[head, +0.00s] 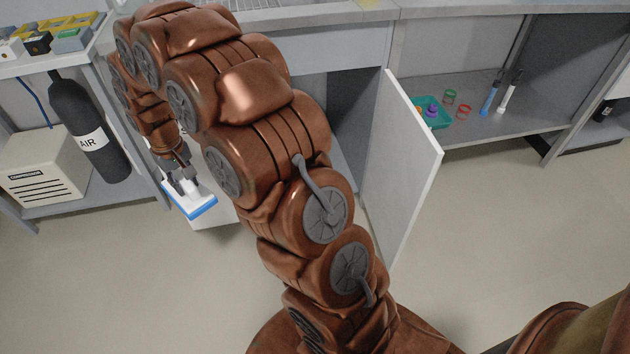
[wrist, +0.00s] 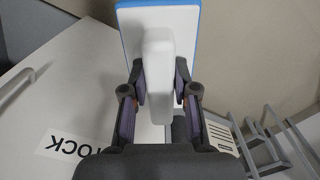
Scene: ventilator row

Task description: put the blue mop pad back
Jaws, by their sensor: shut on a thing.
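The blue mop pad (head: 203,211) is a flat white piece with a blue edge; in the wrist view its white face and blue rim (wrist: 127,38) show at the top. A white block-like grip (wrist: 158,60) stands out from its middle. My gripper (head: 181,181) is shut on this grip, with one finger on each side in the wrist view (wrist: 160,88). The pad is held in front of a white cabinet front, left of my arm. Part of the pad is hidden by the gripper.
A white panel with a label ending in "OCK" (wrist: 62,148) and a handle (wrist: 17,84) is close by. An open cabinet door (head: 405,160) stands right of my arm. A black AIR cylinder (head: 88,125) and a white box (head: 45,168) are at left. The front floor is clear.

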